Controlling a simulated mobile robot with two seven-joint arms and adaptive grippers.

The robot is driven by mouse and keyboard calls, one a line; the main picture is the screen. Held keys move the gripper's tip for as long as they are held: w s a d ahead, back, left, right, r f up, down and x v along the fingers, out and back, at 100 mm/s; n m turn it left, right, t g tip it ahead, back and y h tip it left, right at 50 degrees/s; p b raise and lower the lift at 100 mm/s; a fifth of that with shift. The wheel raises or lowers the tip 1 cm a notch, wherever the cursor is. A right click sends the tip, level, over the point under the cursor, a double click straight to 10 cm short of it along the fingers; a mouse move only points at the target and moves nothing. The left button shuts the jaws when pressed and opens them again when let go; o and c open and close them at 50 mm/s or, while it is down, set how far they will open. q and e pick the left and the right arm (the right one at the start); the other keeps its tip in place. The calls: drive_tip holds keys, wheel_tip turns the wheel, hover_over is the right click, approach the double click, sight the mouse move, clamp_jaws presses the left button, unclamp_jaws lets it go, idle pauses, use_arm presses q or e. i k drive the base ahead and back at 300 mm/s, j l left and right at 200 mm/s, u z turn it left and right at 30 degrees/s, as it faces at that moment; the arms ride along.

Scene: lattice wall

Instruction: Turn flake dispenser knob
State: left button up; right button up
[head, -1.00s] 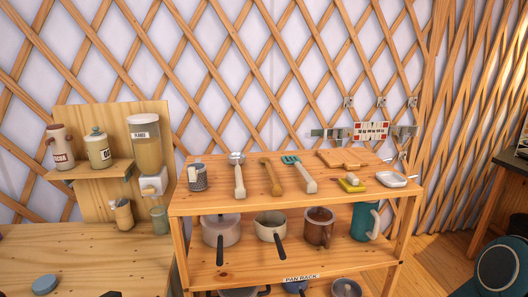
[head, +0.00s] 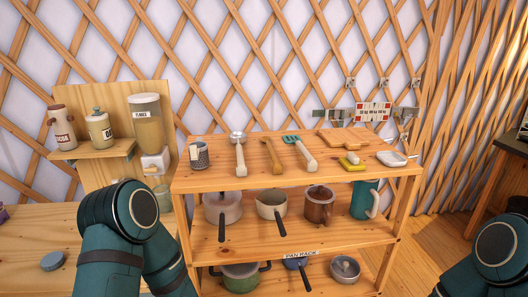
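The flake dispenser (head: 147,123) is a clear container of tan flakes with a "FLAKES" label, mounted on a wooden back panel at the left. Its white outlet block (head: 155,161), where the knob would sit, is small in the picture, so I cannot make out which way the knob is turned. A greenish cup (head: 163,197) stands below the outlet, partly hidden by my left arm. My teal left arm rises in front of the counter below the dispenser, and my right arm shows at the bottom right. Neither gripper shows.
Two labelled jars (head: 61,128) (head: 99,127) stand on a small shelf (head: 95,150) left of the dispenser. A blue-grey disc (head: 52,261) lies on the counter (head: 35,235). A wooden rack (head: 300,180) with utensils and pots stands close on the right.

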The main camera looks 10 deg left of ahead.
sight(153, 169)
drive_tip(key=i+j+u, duration=0.1)
drive_tip(key=u, duration=0.25)
drive_tip(key=i+j+u, duration=0.15)
drive_tip(key=u, duration=0.25)
drive_tip(key=i+j+u, duration=0.1)
drive_tip(key=u, duration=0.25)
